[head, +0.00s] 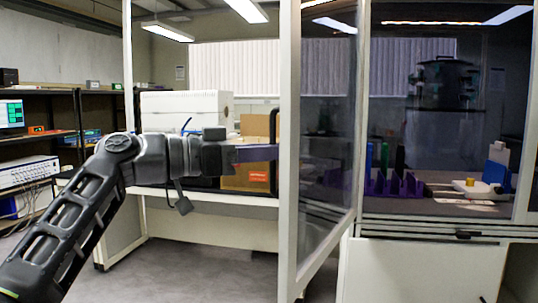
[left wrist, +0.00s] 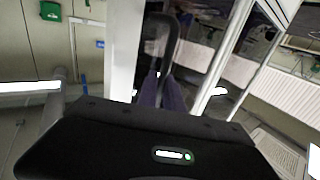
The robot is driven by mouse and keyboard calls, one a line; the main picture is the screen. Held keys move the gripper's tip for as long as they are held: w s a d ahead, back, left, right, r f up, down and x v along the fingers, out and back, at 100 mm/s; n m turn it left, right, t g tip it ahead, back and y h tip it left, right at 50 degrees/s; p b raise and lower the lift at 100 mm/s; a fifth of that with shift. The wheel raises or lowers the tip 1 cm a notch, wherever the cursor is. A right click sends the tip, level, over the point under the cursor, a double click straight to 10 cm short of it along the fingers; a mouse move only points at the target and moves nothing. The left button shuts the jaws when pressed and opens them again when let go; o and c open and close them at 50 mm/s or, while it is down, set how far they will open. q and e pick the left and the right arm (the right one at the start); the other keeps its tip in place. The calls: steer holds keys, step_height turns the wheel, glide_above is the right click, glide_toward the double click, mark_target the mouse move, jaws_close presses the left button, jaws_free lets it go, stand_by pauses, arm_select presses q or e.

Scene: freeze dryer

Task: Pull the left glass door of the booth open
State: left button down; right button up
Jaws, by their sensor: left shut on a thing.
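The left glass door (head: 325,130) is a tinted pane in a white frame. In the head view it stands at an angle to the booth front, its near upright (head: 289,150) towards me. A black bar handle (head: 273,150) is on the left side of this upright. My left gripper (head: 272,153) reaches in from the left and is shut on the handle. In the left wrist view the handle (left wrist: 172,45) rises between the fingers (left wrist: 162,95), beside the white door frame (left wrist: 123,50). My right gripper is not in view.
The booth (head: 440,120) holds purple racks (head: 395,188) and a dark vessel (head: 443,82) behind glass. A white box (head: 185,110) and a cardboard box (head: 245,178) stand behind my arm. Shelves with instruments (head: 30,172) are at the left. The floor (head: 190,262) below my gripper is clear.

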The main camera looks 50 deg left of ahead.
arm_select(q)
steer(key=shift+a+r, duration=0.1)
steer(key=shift+r, duration=0.05)
steer(key=c, duration=1.5)
jaws_free()
steer(key=v, duration=0.7)
steer(key=shift+s, duration=0.3)
steer(key=shift+a, duration=0.1)
